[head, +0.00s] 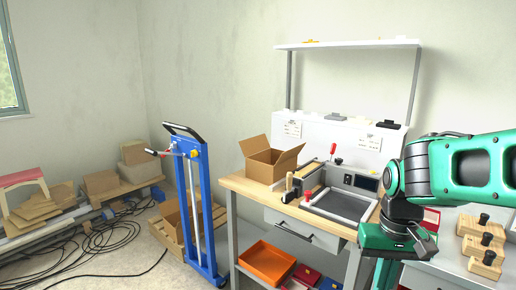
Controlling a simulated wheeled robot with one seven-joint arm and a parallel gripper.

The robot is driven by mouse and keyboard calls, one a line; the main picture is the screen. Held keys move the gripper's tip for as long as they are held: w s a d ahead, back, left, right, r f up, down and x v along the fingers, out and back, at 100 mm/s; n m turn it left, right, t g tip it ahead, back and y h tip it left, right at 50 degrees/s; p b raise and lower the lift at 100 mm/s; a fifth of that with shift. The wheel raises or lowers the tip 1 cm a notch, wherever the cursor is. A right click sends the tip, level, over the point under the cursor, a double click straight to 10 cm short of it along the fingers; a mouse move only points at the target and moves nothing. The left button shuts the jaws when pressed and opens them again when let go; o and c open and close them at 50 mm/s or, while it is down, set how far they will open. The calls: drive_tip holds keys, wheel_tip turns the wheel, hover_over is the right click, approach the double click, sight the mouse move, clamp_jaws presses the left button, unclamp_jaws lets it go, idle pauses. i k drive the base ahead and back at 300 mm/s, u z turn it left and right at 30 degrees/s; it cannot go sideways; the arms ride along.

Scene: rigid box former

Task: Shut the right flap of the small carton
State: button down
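The small carton (262,171) is brown and stands open on the left part of the wooden workbench. Its flaps are raised; the left flap (254,145) stands up and outward, and the right flap (289,157) leans outward to the right. The inside of the carton is partly visible between them. My gripper (425,246) hangs at the end of my arm at the right side of the view, right of the tray machine and well apart from the carton. Its fingers are too small and hidden to show whether they are open.
A box-forming machine with a grey tray (343,205) sits right of the carton. A blue hand truck (197,190) stands left of the workbench (235,184). An orange bin (267,262) is on the lower shelf. Wooden knobbed blocks (485,245) lie far right. Cables (95,245) cover the floor left.

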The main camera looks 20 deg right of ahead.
sight(285, 156)
drive_tip(key=z, duration=0.05)
drive_tip(key=i, duration=1.4)
drive_tip(key=z, duration=0.45)
